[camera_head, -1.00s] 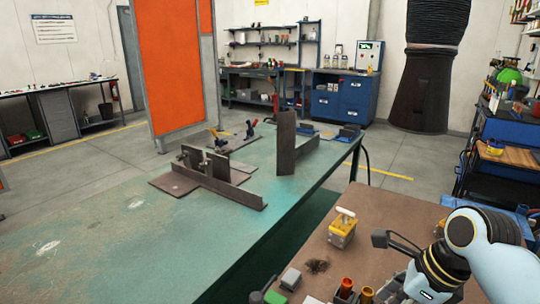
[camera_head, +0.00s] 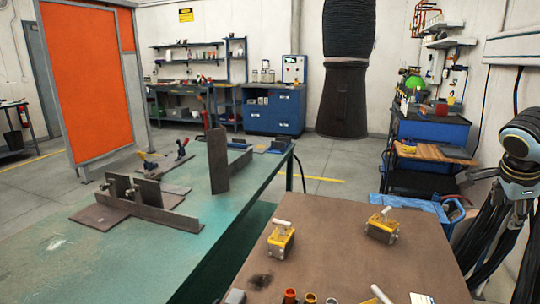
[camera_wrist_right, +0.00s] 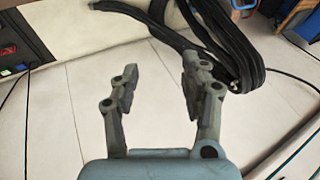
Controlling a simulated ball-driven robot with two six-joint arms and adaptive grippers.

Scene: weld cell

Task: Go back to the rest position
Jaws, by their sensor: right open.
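My right gripper (camera_head: 519,205) hangs at the right edge of the head view, beside the brown work table (camera_head: 335,235) and clear of it. Dark cables behind it make its fingers hard to pick out there. In the right wrist view, my right gripper (camera_wrist_right: 160,70) has its two fingers spread apart with nothing between them, above the pale tiled floor. My left gripper is in neither view.
Two yellow magnet blocks (camera_head: 281,240) (camera_head: 381,227) stand on the brown table. The green welding table (camera_head: 130,245) carries steel plates (camera_head: 155,213). Black cables (camera_wrist_right: 225,50) lie close beyond the right finger. A blue workbench (camera_head: 430,130) stands behind.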

